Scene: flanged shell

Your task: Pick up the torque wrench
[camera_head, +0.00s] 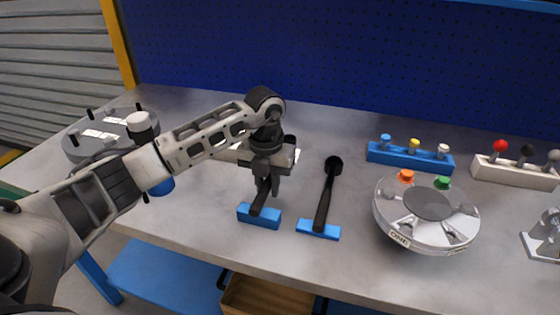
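My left gripper (268,191) points down over a black handle (257,207) that rests on a blue block (259,217). The fingers are at or just above this handle; the view does not show whether they are closed on it. The rest of that tool is mostly hidden behind my gripper. A second black tool with a long handle and round head (326,192) lies on another blue block (318,230), just right of the gripper. I cannot tell for sure which of the two is the torque wrench. My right gripper is not in view.
A round silver flanged shell (427,213) with orange and green caps stands to the right. A blue rack (410,156) and a white rack (515,172) hold coloured knobs behind it. A grey round part (88,142) stands at the left. A blue pegboard (340,55) closes the back.

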